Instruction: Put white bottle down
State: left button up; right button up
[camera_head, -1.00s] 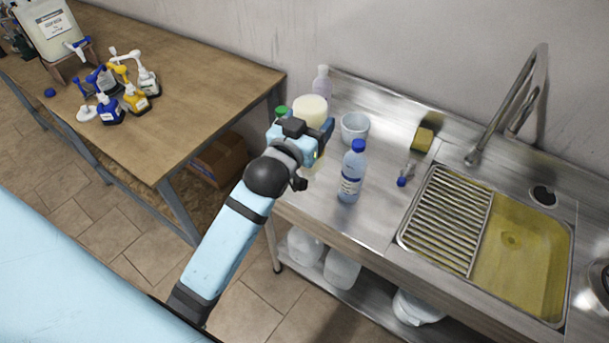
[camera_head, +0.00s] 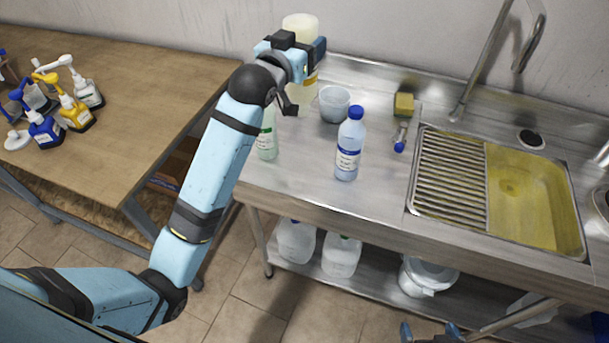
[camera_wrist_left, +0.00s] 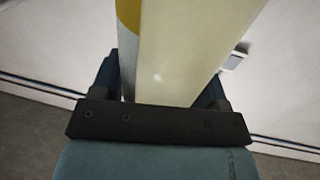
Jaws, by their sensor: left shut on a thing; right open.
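The white bottle (camera_head: 301,24) is cream-coloured with a yellow band. It is at the back left of the steel counter (camera_head: 290,185), near the wall. My left gripper (camera_head: 305,60) is shut on it. In the left wrist view the bottle (camera_wrist_left: 190,50) stands between the two fingers (camera_wrist_left: 165,88). Its base is hidden or unclear, so I cannot tell whether it touches the counter. My right gripper (camera_head: 430,333) shows only its blue fingertips at the bottom edge of the head view, open and apart from the counter.
A green-labelled bottle (camera_head: 267,143), a clear blue-capped bottle (camera_head: 347,150), a bowl (camera_head: 334,104) and a sponge (camera_head: 404,104) are on the counter. The sink (camera_head: 535,195) with its rack is right. A wooden table (camera_head: 130,100) is left.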

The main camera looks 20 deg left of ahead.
aim_at(307, 101)
pick_arm(q)
jog(key=shift+w+d+r+h+b, duration=0.15)
jog(key=shift+w+d+h+b, duration=0.2)
jog(key=shift+w, duration=0.3)
jog(key=shift+m, duration=0.3)
notch_tip(307, 101, down, 15)
jog(key=shift+f, duration=0.1)
notch_tip(307, 101, down, 4)
jog(key=shift+f, duration=0.15)
pick_arm(e)
jog(key=shift+a+f, duration=0.1)
jog(key=shift+f, duration=0.3)
pick_arm(q)
jog(key=shift+f, duration=0.15)
jog(key=o, duration=0.9)
pick_arm(e)
jog(key=shift+f, duration=0.15)
